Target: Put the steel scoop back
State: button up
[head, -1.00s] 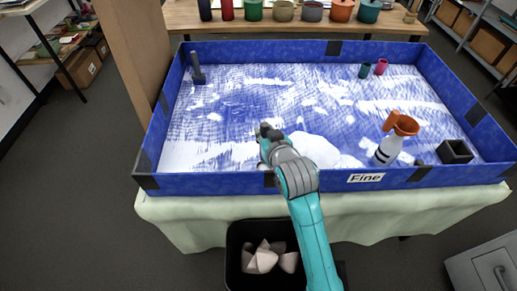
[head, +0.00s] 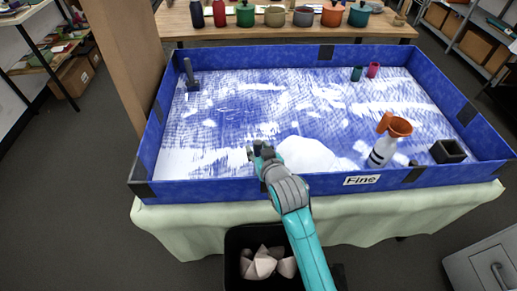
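I cannot make out a steel scoop for certain in the head view. My gripper (head: 257,153) is over the near part of the blue sand tray (head: 250,189), just left of a white sand mound (head: 307,154). My own wrist covers part of it. A small grey shape shows at its tip, and I cannot tell whether this is a finger or something held. Whether the fingers are open or shut is not clear. A dark grey tool (head: 191,77) with an upright handle and a flat foot stands in the tray's far left corner.
Teal (head: 356,74) and magenta (head: 373,70) cups stand at the back. A black bin (head: 236,245) is below. The tray's left middle is clear.

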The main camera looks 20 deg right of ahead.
jog(key=shift+r, duration=0.1)
jog(key=v, duration=1.2)
jog(key=shift+r, duration=0.1)
jog(key=s+f, duration=0.4)
jog(key=s, duration=0.4)
jog(key=s+f, duration=0.5)
jog(key=s, duration=0.3)
jog(key=s+r+t, duration=0.1)
jog(key=s+r, duration=0.1)
jog(key=s, duration=1.6)
jog(key=shift+r+n+y, duration=0.3)
jog(key=shift+r+y, duration=0.1)
